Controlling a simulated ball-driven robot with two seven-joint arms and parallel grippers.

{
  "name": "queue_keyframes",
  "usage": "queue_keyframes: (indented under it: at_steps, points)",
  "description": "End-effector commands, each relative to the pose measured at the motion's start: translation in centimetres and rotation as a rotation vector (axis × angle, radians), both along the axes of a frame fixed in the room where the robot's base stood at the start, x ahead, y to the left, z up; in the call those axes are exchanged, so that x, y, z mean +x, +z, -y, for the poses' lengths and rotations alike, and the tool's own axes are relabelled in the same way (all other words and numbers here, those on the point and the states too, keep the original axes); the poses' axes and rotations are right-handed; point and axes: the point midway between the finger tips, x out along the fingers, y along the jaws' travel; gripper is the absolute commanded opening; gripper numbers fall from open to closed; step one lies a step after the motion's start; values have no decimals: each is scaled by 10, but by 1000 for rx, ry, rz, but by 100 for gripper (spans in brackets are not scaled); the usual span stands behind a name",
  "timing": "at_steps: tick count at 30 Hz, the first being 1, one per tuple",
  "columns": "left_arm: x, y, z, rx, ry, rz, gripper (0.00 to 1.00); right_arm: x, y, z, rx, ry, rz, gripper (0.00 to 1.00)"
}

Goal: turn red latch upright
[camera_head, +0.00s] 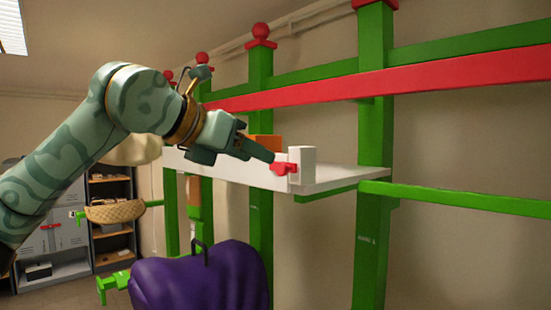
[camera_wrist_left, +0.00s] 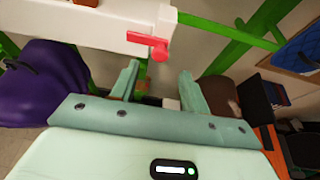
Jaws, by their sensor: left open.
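The red latch (camera_head: 284,168) is on the front end of the white shelf, beside a short white upright block (camera_head: 301,165). It lies roughly level, its arm pointing left in the head view. In the left wrist view the latch (camera_wrist_left: 145,40) shows beyond the fingertips, with its rounded end to the right. My left gripper (camera_head: 258,149) is just left of and slightly above the latch. Its two fingers (camera_wrist_left: 158,82) are apart with nothing between them, and I see no contact with the latch. My right gripper is in neither view.
The white shelf (camera_head: 335,178) is fixed to green posts (camera_head: 372,150), with a red rail (camera_head: 420,78) above. An orange block (camera_head: 267,142) is behind my gripper. A purple saddle (camera_head: 205,280) is below. A wicker basket (camera_head: 114,212) is at left.

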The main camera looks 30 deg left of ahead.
Motion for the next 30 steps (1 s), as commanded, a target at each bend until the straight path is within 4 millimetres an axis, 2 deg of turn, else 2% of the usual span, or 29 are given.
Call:
queue_keyframes:
  at_steps: [3,9,14,21,22,26,30]
  points:
    - [25,-8,9,1,-1,-4,46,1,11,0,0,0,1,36]
    - [51,-20,18,-1,-1,-1,46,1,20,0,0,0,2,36]
    - [59,-25,21,-1,-1,0,46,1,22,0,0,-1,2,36]
    - [60,-26,21,-2,-1,1,46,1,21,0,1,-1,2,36]
    - [60,-26,21,-2,-1,1,40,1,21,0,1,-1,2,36]
    - [60,-26,21,-2,-1,1,4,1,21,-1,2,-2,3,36]
    - [60,-26,21,-1,-1,1,2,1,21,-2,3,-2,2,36]
